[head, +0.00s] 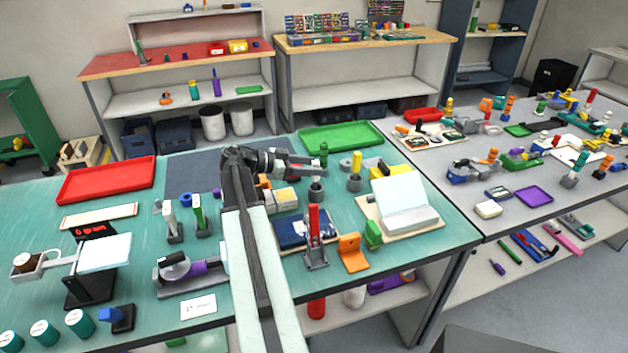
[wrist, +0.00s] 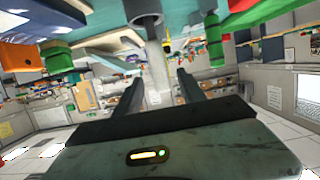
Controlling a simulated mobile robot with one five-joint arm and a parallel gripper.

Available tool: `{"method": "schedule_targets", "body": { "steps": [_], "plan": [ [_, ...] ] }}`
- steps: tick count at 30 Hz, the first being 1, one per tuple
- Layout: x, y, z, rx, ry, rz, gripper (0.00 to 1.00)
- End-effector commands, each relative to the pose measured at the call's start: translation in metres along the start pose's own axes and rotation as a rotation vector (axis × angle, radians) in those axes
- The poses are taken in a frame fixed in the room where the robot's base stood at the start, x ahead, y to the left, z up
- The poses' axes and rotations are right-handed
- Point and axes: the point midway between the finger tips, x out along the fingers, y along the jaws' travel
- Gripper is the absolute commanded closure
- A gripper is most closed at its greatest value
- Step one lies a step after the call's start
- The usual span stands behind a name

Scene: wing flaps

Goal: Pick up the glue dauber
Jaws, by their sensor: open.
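I take the glue dauber to be the pale grey upright stem (wrist: 157,62) in a grey round holder (head: 316,192), but I cannot be sure. In the wrist view, where the bench appears at the top, the stem stands between the two fingers of my gripper (wrist: 158,88). The fingers are apart, with space on both sides of the stem; no contact shows. In the head view my gripper (head: 308,165) reaches right, level above the bench, and covers the stem's upper part.
A green-topped piece (head: 323,148) stands just behind my gripper. A yellow-topped piece (head: 356,160) in a grey holder stands to the right. A green tray (head: 340,137) is behind.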

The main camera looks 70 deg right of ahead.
Motion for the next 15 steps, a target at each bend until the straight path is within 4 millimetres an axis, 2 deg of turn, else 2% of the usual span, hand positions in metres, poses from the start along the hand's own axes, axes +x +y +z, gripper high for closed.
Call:
{"method": "schedule_targets", "body": {
  "steps": [4,12,15],
  "plan": [
    [0.008,-0.001,0.001,0.0,0.0,0.001,0.53],
    [0.05,-0.003,0.002,0.001,0.0,0.0,0.53],
    [0.051,-0.003,0.0,0.0,0.0,-0.001,0.53]
  ]
}}
